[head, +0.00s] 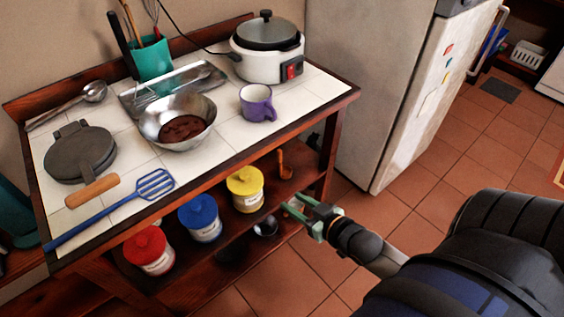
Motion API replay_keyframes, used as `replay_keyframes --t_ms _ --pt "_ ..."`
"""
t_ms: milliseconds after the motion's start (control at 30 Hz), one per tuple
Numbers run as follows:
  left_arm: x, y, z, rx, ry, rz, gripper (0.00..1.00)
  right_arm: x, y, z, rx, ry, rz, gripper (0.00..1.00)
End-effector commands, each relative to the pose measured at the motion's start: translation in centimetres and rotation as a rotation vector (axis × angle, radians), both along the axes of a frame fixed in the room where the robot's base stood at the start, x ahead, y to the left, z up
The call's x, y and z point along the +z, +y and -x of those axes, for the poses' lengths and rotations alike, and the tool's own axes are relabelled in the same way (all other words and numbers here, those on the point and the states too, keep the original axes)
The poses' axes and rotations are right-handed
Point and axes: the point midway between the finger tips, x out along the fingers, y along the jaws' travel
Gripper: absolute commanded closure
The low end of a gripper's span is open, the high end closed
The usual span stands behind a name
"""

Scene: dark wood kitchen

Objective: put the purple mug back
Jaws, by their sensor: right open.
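The purple mug (257,103) stands upright on the white tiled top of the wooden table (225,130), in front of the white cooker and right of the metal bowl. Its handle faces right and toward the front. My right gripper (305,209) is open, with green fingers, below and to the right of the mug. It is beside the table's front edge, near the lower shelf, and apart from the mug. Nothing shows clearly between its fingers. My left gripper is not in view.
A white cooker (267,50) with a cord, a metal bowl (178,120) with brown contents, a waffle iron (80,152) and a blue spatula (125,200) crowd the top. Lidded canisters (245,189) stand on the shelf below. A fridge (375,90) stands right; floor is open there.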

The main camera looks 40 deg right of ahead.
Motion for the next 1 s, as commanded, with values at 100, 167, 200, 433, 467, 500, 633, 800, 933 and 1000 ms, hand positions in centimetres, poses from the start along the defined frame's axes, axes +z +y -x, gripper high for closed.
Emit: replay_keyframes --t_ms 100,167,200,433,467,500,633,800,933,1000 --pt "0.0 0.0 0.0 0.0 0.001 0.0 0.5 -6.3 5.7 4.3 0.052 0.192 -0.003 0.56" --pt "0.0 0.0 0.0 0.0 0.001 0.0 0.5 -8.2 8.1 6.0 0.083 0.261 -0.003 0.56" --pt "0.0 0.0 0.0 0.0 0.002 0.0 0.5 -9.1 9.4 7.0 0.103 0.296 -0.001 0.56" --pt "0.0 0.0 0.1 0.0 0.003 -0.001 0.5 -10.8 12.3 9.1 0.15 0.368 0.005 0.56" --pt "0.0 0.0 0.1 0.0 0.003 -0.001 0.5 -10.8 12.2 9.1 0.15 0.367 0.006 0.56" --pt "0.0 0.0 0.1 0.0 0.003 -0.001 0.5 -10.8 12.2 9.0 0.15 0.367 0.006 0.56" --pt "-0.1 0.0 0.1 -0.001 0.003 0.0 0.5 -10.8 12.2 9.0 0.149 0.365 0.005 0.56" --pt "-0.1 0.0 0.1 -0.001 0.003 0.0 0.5 -10.8 12.1 9.0 0.148 0.364 0.005 0.56" --pt "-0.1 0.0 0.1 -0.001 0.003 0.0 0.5 -10.8 12.1 9.0 0.148 0.364 0.005 0.56" --pt "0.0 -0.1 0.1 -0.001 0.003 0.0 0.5 -10.8 12.1 9.0 0.148 0.364 0.005 0.56"
